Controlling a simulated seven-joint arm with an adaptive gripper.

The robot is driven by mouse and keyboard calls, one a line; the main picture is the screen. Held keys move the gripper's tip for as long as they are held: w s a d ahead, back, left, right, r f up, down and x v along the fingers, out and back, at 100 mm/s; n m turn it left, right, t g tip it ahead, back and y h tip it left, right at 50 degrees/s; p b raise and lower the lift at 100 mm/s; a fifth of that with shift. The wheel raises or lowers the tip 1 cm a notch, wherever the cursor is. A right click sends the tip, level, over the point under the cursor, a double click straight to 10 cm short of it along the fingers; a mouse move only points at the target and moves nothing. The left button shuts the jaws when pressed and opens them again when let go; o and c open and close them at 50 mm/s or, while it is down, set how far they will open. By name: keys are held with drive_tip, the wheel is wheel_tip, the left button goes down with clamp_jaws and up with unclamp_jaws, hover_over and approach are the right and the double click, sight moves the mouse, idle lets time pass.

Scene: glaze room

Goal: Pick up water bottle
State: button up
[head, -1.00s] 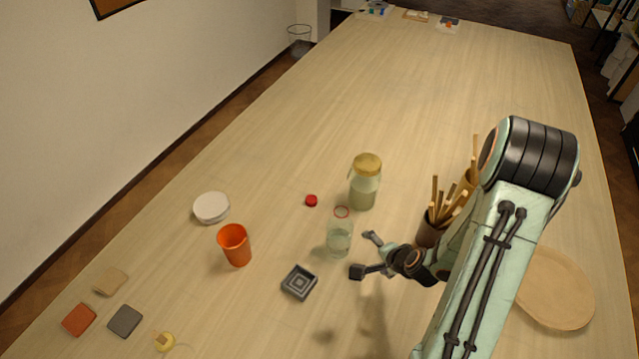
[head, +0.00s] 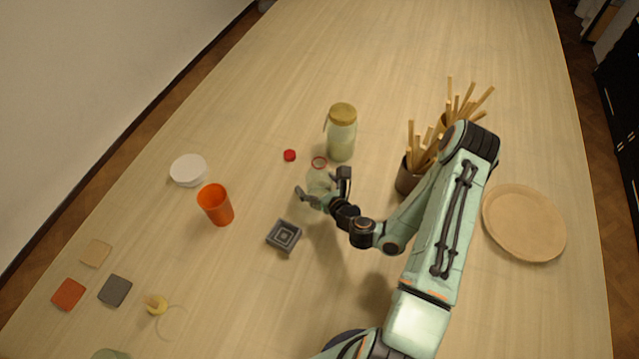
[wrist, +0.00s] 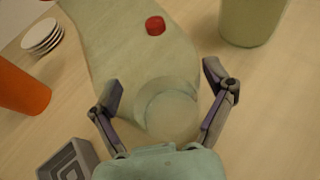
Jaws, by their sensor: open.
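The water bottle (head: 319,179) is clear and pale green, with a red ring at its open neck. It stands upright on the table, its lower part partly hidden by my gripper (head: 322,187). In the wrist view the see-through bottle (wrist: 125,50) fills the space ahead, its round base lying between the fingers. My gripper (wrist: 165,88) is open, with one finger on each side of the bottle. Gaps seem to remain at both sides; I cannot tell whether either finger touches.
A corked jar (head: 341,135) stands close behind the bottle, with a red cap (head: 289,155) nearby. An orange cup (head: 215,205), white dishes (head: 188,170) and a grey square dish (head: 284,236) are left. A stick holder (head: 408,178) and round board (head: 524,223) are right.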

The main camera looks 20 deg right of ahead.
drive_tip(key=shift+w+f, duration=0.15)
drive_tip(key=shift+w, duration=0.2)
drive_tip(key=shift+c, duration=0.2)
drive_tip(key=c, duration=1.1)
